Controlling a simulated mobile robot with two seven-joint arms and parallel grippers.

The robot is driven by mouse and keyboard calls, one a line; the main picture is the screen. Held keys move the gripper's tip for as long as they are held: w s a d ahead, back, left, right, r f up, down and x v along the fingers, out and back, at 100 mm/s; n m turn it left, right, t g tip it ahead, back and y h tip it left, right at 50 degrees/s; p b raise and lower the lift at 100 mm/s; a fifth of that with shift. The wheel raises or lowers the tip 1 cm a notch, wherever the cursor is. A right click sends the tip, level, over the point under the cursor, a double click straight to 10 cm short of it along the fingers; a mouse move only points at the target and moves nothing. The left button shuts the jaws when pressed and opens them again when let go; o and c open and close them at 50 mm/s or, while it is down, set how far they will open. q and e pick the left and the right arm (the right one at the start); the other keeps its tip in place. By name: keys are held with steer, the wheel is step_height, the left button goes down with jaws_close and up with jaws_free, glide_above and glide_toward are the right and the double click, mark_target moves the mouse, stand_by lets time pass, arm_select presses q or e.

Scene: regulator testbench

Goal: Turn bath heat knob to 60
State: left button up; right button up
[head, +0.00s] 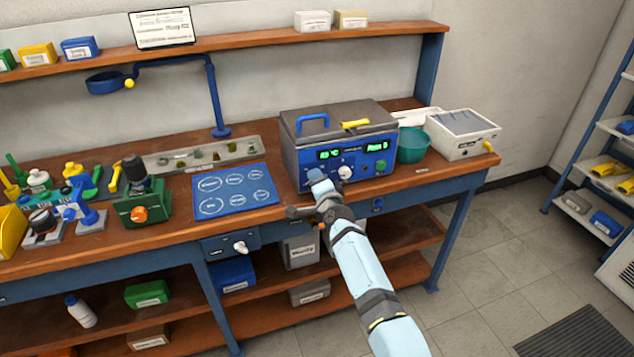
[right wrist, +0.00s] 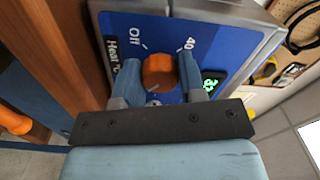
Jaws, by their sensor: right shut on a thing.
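The water bath (head: 340,137) is a grey box with a blue front panel and lit green displays, standing on the bench. Its orange heat knob (right wrist: 158,70) shows in the right wrist view, with "Off", "40" and "Heat °C" printed around it. My right gripper (right wrist: 160,80) has one finger on each side of this knob and is shut on it. In the head view my right gripper (head: 316,180) is at the lower left of the bath's panel and hides the knob. The knob's exact setting cannot be read. My left gripper is out of view.
A white knob (head: 345,172) sits on the panel just right of my gripper. A teal bowl (head: 412,146) and a white box (head: 462,134) stand right of the bath. A blue mat (head: 235,192) lies to its left.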

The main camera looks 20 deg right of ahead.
steer(key=shift+m, duration=0.7)
steer(key=o, duration=0.9)
steer(key=shift+s, duration=0.1)
